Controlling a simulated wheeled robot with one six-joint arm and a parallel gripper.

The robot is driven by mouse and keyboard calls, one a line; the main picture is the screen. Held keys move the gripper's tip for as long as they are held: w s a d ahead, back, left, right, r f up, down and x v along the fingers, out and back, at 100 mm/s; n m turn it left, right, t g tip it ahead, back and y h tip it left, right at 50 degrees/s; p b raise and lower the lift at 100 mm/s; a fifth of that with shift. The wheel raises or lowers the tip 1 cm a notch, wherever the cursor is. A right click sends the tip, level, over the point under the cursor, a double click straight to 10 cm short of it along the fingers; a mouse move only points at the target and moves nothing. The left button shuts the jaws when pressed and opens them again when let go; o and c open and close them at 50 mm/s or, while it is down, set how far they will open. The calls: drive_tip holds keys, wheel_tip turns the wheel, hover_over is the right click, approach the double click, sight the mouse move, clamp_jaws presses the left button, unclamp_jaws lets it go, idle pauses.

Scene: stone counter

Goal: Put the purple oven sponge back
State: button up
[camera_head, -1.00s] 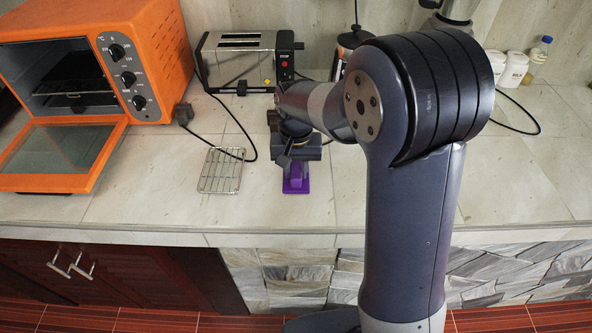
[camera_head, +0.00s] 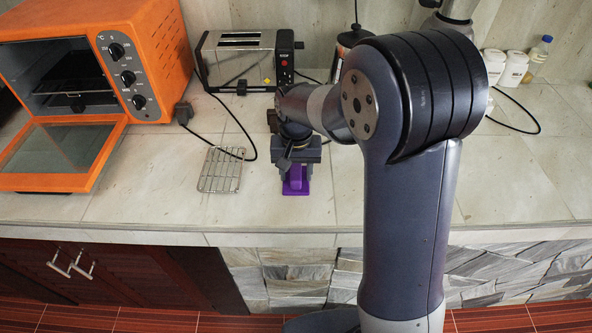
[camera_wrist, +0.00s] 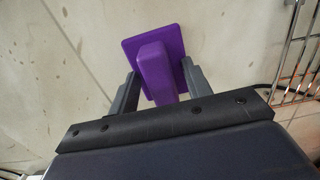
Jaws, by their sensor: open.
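The purple sponge (camera_head: 296,186) lies on the stone counter near its front edge, with a flat base and a raised block or handle on top. In the wrist view the purple sponge (camera_wrist: 156,66) is between the two fingers, its raised part pointing toward the wrist. My gripper (camera_wrist: 158,80) is open, one finger on each side of the raised part, with gaps showing. In the head view my gripper (camera_head: 296,165) is right above and behind the sponge and hides part of it.
The orange toaster oven (camera_head: 150,55) stands at left with its door (camera_head: 60,155) folded down. A wire rack (camera_head: 221,170) lies left of my gripper. The toaster (camera_head: 238,60) stands behind, and a black cable (camera_head: 243,130) runs along the counter.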

sight(296, 171)
wheel_tip(296, 171, up, 12)
drive_tip(key=shift+r, duration=0.15)
idle(0.5)
